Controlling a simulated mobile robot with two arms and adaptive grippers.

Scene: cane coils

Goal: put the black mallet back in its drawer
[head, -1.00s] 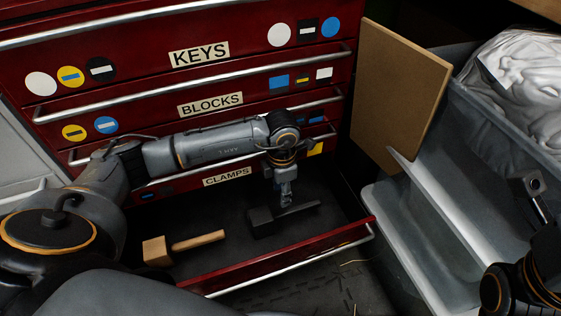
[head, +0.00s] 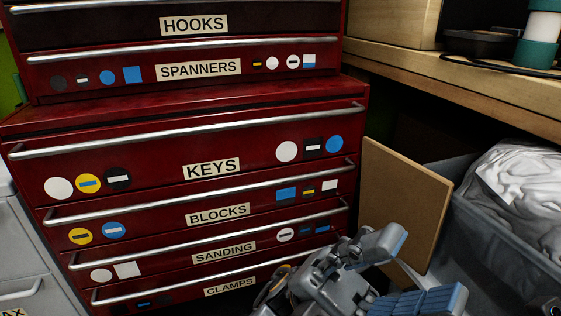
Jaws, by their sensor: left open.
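The black mallet is not in view now, and neither is the open bottom drawer where it lay a second ago. My left gripper (head: 418,272) is raised close to the camera at the lower right, in front of the red cabinet's (head: 185,125) right edge. Its two blue-padded fingers are spread apart and nothing shows between them. The clamps drawer (head: 190,288) is the lowest front in view and looks closed. My right gripper is out of view.
Hooks (head: 120,29), spanners (head: 110,77), keys (head: 150,160), blocks (head: 150,222) and sanding (head: 155,263) drawers are all closed. A brown board (head: 403,205) stands right of the cabinet. A grey bin (head: 500,240) with white cloth (head: 525,185) and a wooden bench (head: 470,90) are at the right.

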